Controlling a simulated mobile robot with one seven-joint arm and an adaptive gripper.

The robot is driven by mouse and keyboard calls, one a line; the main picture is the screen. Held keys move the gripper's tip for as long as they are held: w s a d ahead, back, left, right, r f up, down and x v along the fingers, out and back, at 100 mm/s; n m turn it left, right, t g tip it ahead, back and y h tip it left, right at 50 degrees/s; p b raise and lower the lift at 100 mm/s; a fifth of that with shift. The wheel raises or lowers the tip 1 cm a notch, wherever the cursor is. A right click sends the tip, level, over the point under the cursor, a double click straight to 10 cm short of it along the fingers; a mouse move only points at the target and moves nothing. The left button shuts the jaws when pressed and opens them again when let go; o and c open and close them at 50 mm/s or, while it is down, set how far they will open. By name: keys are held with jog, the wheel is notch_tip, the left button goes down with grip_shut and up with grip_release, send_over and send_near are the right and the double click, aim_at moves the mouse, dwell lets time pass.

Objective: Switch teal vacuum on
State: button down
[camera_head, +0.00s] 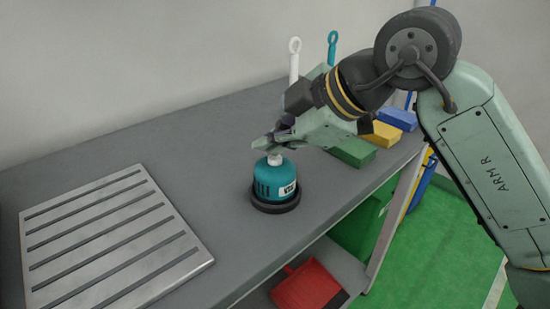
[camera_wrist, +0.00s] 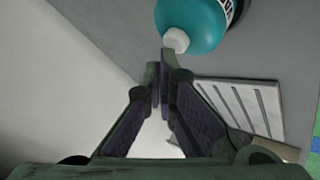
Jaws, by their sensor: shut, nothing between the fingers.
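The teal vacuum (camera_head: 265,181) stands upright on the grey bench, on a dark round base, with a white knob (camera_head: 275,158) on top and a white label on its side. My gripper (camera_head: 268,145) is shut and empty, with its fingertips right at the knob, above the vacuum. In the wrist view the shut fingertips (camera_wrist: 161,72) point at the white knob (camera_wrist: 176,40), with the teal vacuum body (camera_wrist: 195,20) at the top. I cannot tell whether the fingertips touch the knob.
A slotted metal plate (camera_head: 110,240) lies on the bench at the left. Green (camera_head: 353,152), yellow (camera_head: 383,135) and blue (camera_head: 398,117) blocks lie at the right. White (camera_head: 294,62) and teal (camera_head: 332,48) ring-ended handles stand behind. A red dustpan (camera_head: 305,288) is on the shelf below.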

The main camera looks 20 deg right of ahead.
aim_at(273, 160)
jog(key=shift+f+b, duration=0.35)
dwell(0.6)
jog(key=shift+r, duration=0.15)
jog(key=shift+r+p, duration=0.5)
jog(key=shift+r, duration=0.15)
notch_tip(273, 160, up, 6)
jog(key=p, duration=0.4)
dwell(1.1)
